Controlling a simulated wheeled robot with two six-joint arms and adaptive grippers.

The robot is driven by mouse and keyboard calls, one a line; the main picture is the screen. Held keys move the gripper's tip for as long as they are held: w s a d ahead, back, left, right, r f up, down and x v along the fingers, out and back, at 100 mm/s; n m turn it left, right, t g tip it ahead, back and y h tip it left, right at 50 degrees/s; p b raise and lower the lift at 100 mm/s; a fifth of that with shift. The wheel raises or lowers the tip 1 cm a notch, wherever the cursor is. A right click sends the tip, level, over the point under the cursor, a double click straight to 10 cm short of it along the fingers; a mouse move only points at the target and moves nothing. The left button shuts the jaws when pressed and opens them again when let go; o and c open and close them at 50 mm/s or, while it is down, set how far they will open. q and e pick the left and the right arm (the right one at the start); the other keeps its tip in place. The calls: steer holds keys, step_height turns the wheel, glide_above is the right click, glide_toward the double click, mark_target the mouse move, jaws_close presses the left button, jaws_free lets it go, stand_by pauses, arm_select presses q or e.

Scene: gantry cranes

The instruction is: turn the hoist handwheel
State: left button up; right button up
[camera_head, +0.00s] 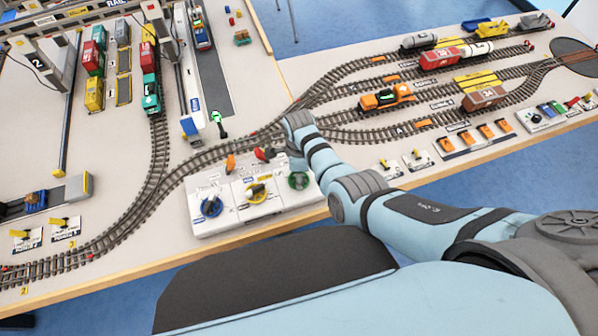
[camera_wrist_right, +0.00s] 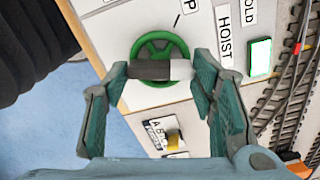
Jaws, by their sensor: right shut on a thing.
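The hoist handwheel is green (camera_wrist_right: 158,37), beside a HOIST label (camera_wrist_right: 224,18) in the right wrist view. A dark bar with a white end (camera_wrist_right: 152,70) lies across its middle. My right gripper (camera_wrist_right: 160,70) has one finger at each end of this bar and is shut on it. In the head view the green wheel (camera_head: 299,181) is at the right end of a pale control box (camera_head: 225,224), and my right arm reaches over to it from the right. The fingertips are hard to make out there. My left gripper is not in view.
A blue wheel (camera_head: 211,207) and a yellow wheel (camera_head: 256,192) are on the same box. Model tracks and wagons lie behind. A green lit panel (camera_wrist_right: 260,57) is beside the label.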

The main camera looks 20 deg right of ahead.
steer(key=o, duration=1.1)
steer(key=shift+o, duration=0.2)
step_height(320, 180, up, 12)
